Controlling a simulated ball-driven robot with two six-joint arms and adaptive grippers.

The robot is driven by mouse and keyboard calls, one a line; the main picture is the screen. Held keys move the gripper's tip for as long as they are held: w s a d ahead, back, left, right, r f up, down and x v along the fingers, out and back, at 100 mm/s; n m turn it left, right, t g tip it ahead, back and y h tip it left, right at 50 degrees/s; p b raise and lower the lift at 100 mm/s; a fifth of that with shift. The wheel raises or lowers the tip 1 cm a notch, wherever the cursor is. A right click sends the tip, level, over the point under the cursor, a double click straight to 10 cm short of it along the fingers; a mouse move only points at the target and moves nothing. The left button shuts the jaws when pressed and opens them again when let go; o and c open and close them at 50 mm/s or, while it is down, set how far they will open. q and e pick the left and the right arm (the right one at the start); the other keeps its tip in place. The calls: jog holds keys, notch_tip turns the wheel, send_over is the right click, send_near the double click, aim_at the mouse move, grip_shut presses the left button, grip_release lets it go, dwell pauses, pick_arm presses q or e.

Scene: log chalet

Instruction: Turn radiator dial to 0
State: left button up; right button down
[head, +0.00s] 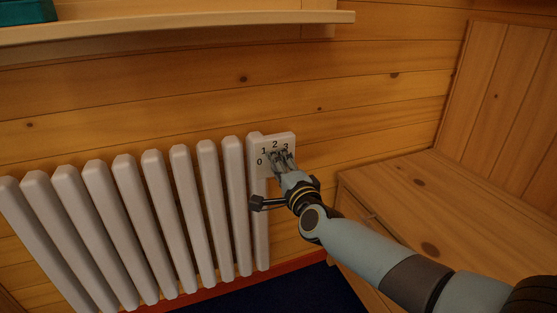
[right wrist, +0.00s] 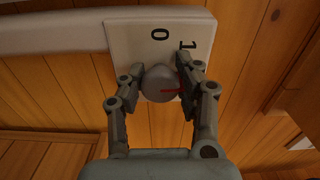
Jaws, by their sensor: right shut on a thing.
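The radiator dial is a round grey knob (right wrist: 160,84) on a white square plate (head: 290,140). In the right wrist view its red mark points right, clockwise past the 0 and the 1, toward one finger. Those two digits show on the plate there; any others are hidden. My left gripper is not in view.
The white ribbed radiator (head: 150,210) runs left of the plate along the log wall. A wooden cabinet (head: 430,200) stands at the right, close to my right arm. A wooden shelf (head: 180,25) runs above, with a teal object (head: 25,11) at its left end.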

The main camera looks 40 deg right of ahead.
jog(key=n+p, duration=0.3)
jog(key=n, duration=0.4)
jog(key=shift+f+n+p, duration=0.1)
jog(key=shift+n+p, duration=0.3)
jog(key=shift+n, duration=0.3)
jog(key=n+p, duration=0.2)
jog(key=n, duration=0.3)
jog(key=shift+s+f, duration=0.1)
jog(key=n, duration=0.2)
jog(key=shift+d+n+p, duration=0.1)
jog(key=shift+n+p, duration=0.2)
jog(key=shift+p, duration=0.1)
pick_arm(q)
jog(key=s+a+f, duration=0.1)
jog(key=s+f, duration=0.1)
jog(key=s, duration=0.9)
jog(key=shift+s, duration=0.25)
pick_arm(e)
jog(key=shift+f+n, duration=0.1)
jog(key=shift+n, duration=0.7)
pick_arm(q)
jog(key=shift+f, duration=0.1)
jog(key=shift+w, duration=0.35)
